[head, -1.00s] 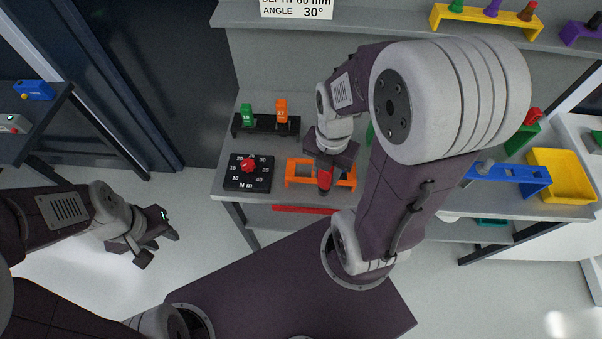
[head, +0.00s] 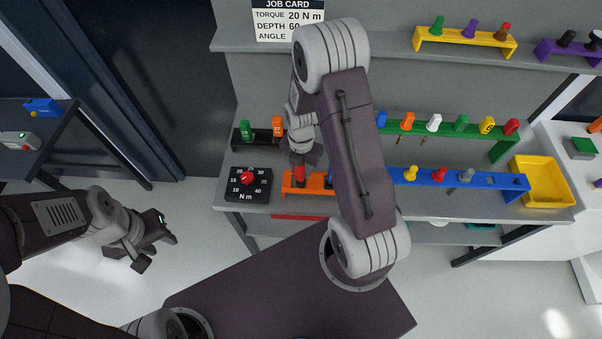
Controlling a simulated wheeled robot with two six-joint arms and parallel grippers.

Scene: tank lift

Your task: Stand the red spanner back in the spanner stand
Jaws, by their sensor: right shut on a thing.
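My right gripper (head: 303,161) is shut on a red piece (head: 299,174), which looks like the red spanner. It hangs downward at the left part of an orange stand (head: 290,190) on the bench. I cannot tell whether it is seated in the stand or just above or in front of it. My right forearm hides the right part of this stand, and a bit of blue shows beside the arm. My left gripper (head: 155,246) is open and empty, low at the left, away from the bench.
A dial box (head: 247,184) and a black stand (head: 252,137) with green and orange pieces are left of the orange stand. A blue stand (head: 510,181), a green stand (head: 500,148) and a yellow tray (head: 543,180) are to the right. A shelf (head: 390,45) runs above.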

